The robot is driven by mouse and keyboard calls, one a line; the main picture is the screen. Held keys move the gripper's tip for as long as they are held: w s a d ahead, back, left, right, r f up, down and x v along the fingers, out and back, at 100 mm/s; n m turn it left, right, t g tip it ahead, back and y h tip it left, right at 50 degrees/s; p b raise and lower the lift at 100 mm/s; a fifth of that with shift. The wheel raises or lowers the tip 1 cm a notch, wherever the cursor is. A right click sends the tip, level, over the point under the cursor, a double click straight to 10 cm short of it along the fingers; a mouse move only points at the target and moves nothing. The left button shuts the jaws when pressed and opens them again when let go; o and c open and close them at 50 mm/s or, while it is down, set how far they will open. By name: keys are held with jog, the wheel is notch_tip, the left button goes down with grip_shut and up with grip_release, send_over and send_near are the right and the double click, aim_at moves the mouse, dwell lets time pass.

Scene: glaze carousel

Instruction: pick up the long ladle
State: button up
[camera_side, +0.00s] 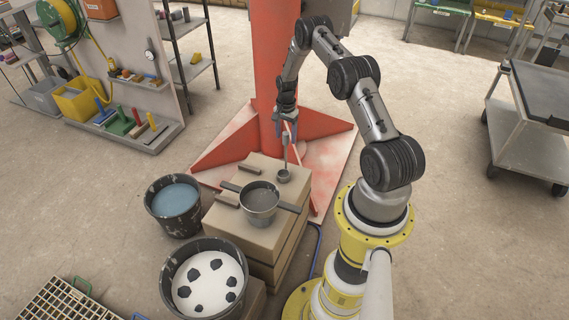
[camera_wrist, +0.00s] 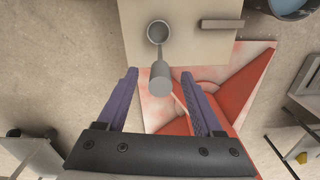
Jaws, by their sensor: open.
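The long ladle (camera_side: 284,175) stands with its round cup on the tan block and its handle pointing up toward my gripper (camera_side: 286,124). In the wrist view I look down on the ladle's cup (camera_wrist: 158,33) and its thicker grey handle end (camera_wrist: 160,79). My gripper (camera_wrist: 159,74) is open, with purple fingers on the left and right of the handle end. A gap shows on both sides, and neither finger appears to touch it. In the side view the fingertips are small and partly merge with the red column behind.
A grey pot (camera_side: 260,203) with dark bars at its sides sits on the tan block (camera_side: 232,226), close to the ladle. Buckets of blue liquid (camera_side: 174,195) and dark-spotted white liquid (camera_side: 207,284) stand left and in front. A red column (camera_side: 275,55) with angled fins rises behind.

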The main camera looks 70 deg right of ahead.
aim_at(286, 142)
jog(key=shift+f, duration=1.85)
grip_shut()
